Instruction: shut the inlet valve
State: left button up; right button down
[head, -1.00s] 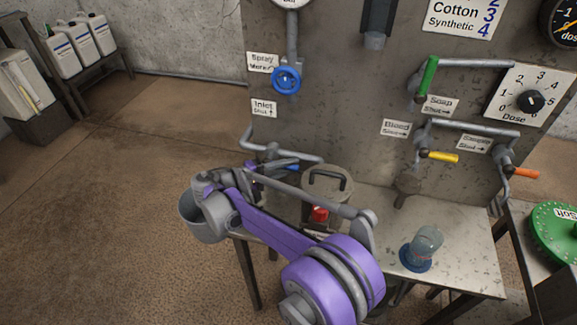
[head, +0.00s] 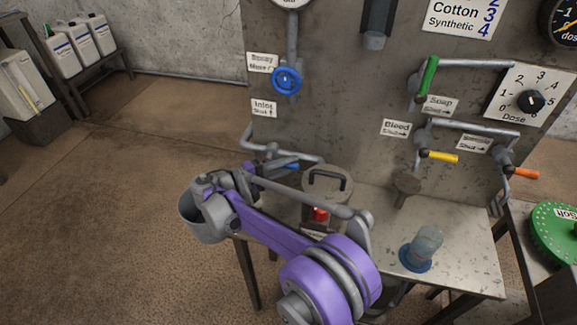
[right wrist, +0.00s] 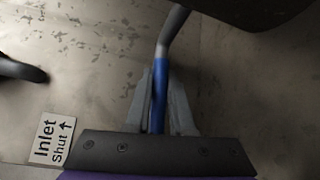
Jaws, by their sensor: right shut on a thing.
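The inlet valve has a blue lever handle (head: 291,166) on the grey pipe low on the machine panel. In the head view the handle lies roughly level, partly hidden by my right arm. The Inlet label (head: 264,108), with "Shut" and an up arrow, is on the panel above the pipe. My right gripper (head: 268,167) is at the handle, mostly hidden by its own wrist. In the right wrist view the two fingers (right wrist: 162,108) of my right gripper are closed around the blue handle (right wrist: 159,80), one on each side. My left gripper is not in view.
A blue spray wheel (head: 286,80) is above the label. A lidded pot (head: 327,185) and a blue-based bottle (head: 417,250) stand on the metal table (head: 465,265). Green (head: 429,77), yellow (head: 443,156) and orange (head: 525,173) levers are to the right.

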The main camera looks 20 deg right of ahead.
jog(key=shift+w+a+r+n+h, duration=0.1)
jog(key=shift+a+r+n+h, duration=0.05)
jog(key=shift+r+n+h, duration=0.7)
jog(key=shift+w+a+r+n+t+h+b, duration=0.15)
jog(key=shift+r+n+t+h, duration=0.2)
jog(key=shift+n+h, duration=0.35)
jog(key=shift+w+a+r+n+t+h+b, duration=0.15)
jog(key=shift+r+n+t+h, duration=0.25)
jog(key=shift+n, duration=0.35)
jog(key=shift+s, duration=0.1)
jog(key=c, duration=0.8)
grip_release()
jog(key=shift+f, duration=0.1)
jog(key=p+v, duration=0.1)
jog(key=v, duration=0.9)
jog(key=shift+s+a+f, duration=0.1)
jog(key=shift+a+f, duration=0.05)
jog(key=shift+a, duration=0.2)
